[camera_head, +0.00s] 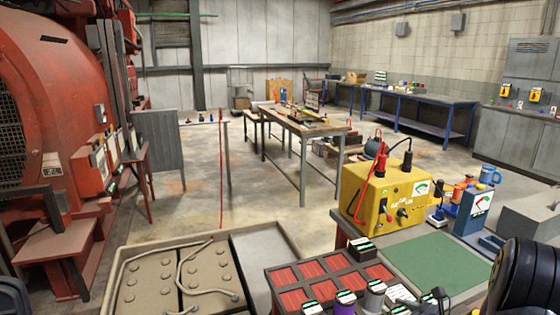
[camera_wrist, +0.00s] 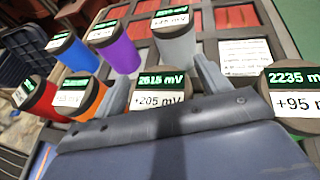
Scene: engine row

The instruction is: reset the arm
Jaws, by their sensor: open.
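My gripper (camera_wrist: 162,76) shows in the wrist view, with its two grey fingers apart. A cell with a green 2615 mV display and a +205 mV label (camera_wrist: 160,90) shows between the fingers. Its lower part is hidden by the gripper, and I cannot tell whether a finger touches it. In the head view, a black rounded part at the lower right is probably my arm. The gripper itself is hard to make out there.
Purple (camera_wrist: 120,45), blue (camera_wrist: 70,52), red (camera_wrist: 38,98) and grey (camera_wrist: 176,35) cells stand close around the gripper. A red-celled tray (camera_head: 325,277), a yellow tester (camera_head: 385,195) and a green mat (camera_head: 438,262) lie near. Open floor (camera_head: 265,200) is beyond.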

